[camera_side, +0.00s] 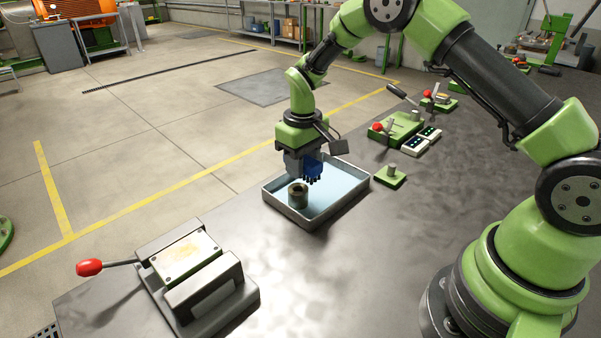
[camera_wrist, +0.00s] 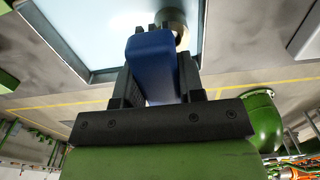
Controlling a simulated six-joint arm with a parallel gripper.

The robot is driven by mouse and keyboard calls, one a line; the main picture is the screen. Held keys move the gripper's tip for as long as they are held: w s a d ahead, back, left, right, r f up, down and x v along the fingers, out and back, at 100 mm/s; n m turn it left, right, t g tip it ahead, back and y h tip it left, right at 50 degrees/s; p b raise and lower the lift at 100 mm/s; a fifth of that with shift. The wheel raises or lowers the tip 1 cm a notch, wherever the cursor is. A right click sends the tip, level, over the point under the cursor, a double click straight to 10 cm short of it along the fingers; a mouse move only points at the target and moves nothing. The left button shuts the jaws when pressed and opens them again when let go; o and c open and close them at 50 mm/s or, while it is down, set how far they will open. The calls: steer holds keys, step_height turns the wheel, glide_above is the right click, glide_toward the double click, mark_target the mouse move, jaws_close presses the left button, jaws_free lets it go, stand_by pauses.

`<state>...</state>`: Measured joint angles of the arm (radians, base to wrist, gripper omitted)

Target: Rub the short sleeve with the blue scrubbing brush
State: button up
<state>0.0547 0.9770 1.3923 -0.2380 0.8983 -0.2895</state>
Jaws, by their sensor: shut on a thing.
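My gripper (camera_side: 303,165) is shut on the blue scrubbing brush (camera_side: 313,167), above a shallow tray (camera_side: 345,197) with a pale blue floor. The brush has dark bristles pointing down. In the wrist view the brush (camera_wrist: 151,60) sits between the two dark fingers of the gripper (camera_wrist: 155,85). A short sleeve (camera_side: 298,195), a dull grey-green ring with an open top, stands upright in the tray, just below and left of the brush. In the wrist view the sleeve (camera_wrist: 174,24) is partly hidden behind the brush. I cannot tell whether the bristles touch it.
A vise-like fixture (camera_side: 195,270) with a red-knobbed lever (camera_side: 90,267) stands at the front left of the dark table. Right of the tray are a small green block with a peg (camera_side: 390,176) and a green lever fixture (camera_side: 397,128). The table right of the tray's front is clear.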

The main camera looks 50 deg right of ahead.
steer(key=shift+r, duration=2.55)
